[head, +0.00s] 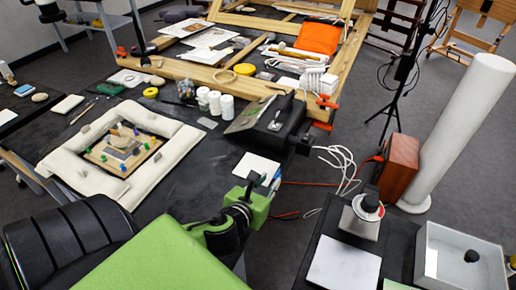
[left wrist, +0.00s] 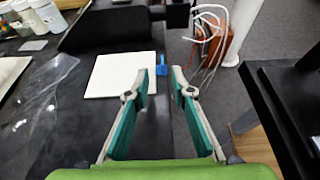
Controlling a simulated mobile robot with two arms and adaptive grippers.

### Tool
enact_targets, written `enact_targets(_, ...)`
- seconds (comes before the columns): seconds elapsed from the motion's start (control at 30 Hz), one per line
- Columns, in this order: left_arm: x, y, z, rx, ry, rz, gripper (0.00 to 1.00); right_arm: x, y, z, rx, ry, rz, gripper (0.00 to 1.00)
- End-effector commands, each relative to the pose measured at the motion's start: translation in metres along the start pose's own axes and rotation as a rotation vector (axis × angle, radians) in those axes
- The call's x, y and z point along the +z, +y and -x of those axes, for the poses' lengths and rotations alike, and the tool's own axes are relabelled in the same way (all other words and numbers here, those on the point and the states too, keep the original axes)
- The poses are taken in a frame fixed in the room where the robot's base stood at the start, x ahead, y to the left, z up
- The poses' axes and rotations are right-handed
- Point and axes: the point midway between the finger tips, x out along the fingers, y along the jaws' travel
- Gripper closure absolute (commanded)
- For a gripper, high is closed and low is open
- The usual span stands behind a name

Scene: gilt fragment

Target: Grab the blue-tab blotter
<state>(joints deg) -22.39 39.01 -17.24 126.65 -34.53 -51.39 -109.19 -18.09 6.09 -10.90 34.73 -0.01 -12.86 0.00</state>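The blotter is a flat white square (head: 257,167) on the dark table near its right edge. In the left wrist view the white square (left wrist: 118,75) lies ahead and left of the fingers. Its small blue tab (left wrist: 161,66) sticks out from its right side, just beyond the gap between the fingertips. My left gripper (head: 262,184) is at the near side of the blotter. The left wrist view shows the left gripper (left wrist: 162,77) open, its two teal fingers apart with nothing between them. My right gripper is not in view.
A black box-like device (head: 275,123) stands just behind the blotter. White cables (head: 343,165) hang to the right. A white padded frame (head: 70,165) lies at left. A separate dark table (head: 325,222) at right holds a metal-based item (head: 361,222) and a tray (head: 455,235).

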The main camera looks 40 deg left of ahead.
Motion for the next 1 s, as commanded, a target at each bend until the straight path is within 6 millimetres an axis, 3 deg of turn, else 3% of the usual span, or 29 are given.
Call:
enact_targets(0.2,0.0,-0.001,-0.014,0.001,0.0,0.001,0.78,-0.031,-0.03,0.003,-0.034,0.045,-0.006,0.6)
enact_targets(0.3,0.0,-0.003,-0.027,0.002,0.0,0.003,0.78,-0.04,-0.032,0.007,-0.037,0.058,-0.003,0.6)
enact_targets(0.53,-0.002,-0.004,-0.055,0.001,0.0,0.001,0.78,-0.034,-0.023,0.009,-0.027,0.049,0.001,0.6)
enact_targets(0.83,-0.003,-0.004,-0.059,0.0,0.001,0.001,0.78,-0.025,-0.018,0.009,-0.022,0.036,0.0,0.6)
enact_targets(0.9,-0.003,-0.004,-0.059,0.0,0.001,0.001,0.96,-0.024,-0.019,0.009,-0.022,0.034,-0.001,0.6)
enact_targets(1.0,-0.003,-0.004,-0.059,0.0,0.001,0.001,1.0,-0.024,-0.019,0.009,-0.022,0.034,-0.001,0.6)
